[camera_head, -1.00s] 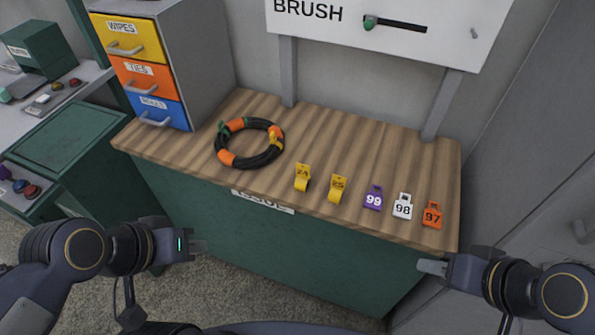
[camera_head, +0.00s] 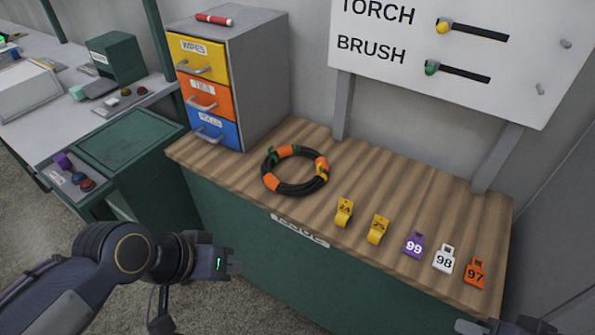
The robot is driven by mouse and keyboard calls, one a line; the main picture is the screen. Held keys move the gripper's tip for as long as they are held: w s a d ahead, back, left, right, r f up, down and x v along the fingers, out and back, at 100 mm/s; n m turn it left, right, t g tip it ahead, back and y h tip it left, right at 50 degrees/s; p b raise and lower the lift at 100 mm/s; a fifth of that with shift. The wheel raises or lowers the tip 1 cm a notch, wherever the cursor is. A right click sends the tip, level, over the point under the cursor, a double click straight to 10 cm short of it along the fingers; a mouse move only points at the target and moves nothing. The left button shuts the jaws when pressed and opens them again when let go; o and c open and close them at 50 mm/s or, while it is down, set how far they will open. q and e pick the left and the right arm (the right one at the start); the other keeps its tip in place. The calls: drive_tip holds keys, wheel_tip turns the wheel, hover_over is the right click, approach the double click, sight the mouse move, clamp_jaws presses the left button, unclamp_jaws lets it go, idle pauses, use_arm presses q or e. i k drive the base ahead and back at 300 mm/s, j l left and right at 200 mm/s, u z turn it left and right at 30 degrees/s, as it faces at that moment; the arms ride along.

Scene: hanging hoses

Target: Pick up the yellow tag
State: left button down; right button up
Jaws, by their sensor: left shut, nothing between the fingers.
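Two yellow tags lie on the wooden bench top: one that seems to read 24 (camera_head: 344,213) and one that seems to read 25 (camera_head: 378,229). To their right are a purple tag 99 (camera_head: 414,245), a white tag 98 (camera_head: 444,259) and an orange tag 97 (camera_head: 475,273). My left gripper (camera_head: 236,263) is shut and empty, in front of the bench and left of the tags, apart from them. My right gripper (camera_head: 466,326) shows only in part at the bottom right edge; its jaws cannot be made out.
A coiled black hose (camera_head: 296,188) with orange bands and a small yellow piece lies left of the tags. A drawer cabinet (camera_head: 262,82) stands at the bench's left end. A TORCH and BRUSH board (camera_head: 400,75) rises behind. The bench middle (camera_head: 400,185) is clear.

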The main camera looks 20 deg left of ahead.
sight(345, 207)
drive_tip(key=j+z, duration=0.1)
drive_tip(key=z, duration=1.25)
drive_tip(key=j+z, duration=0.4)
drive_tip(key=k+j+z, duration=0.15)
drive_tip(key=z, duration=0.25)
drive_tip(key=k+j+z, duration=0.15)
drive_tip(key=j+z, duration=0.25)
drive_tip(key=k+j+z, duration=0.2)
drive_tip(key=k+j, duration=0.45)
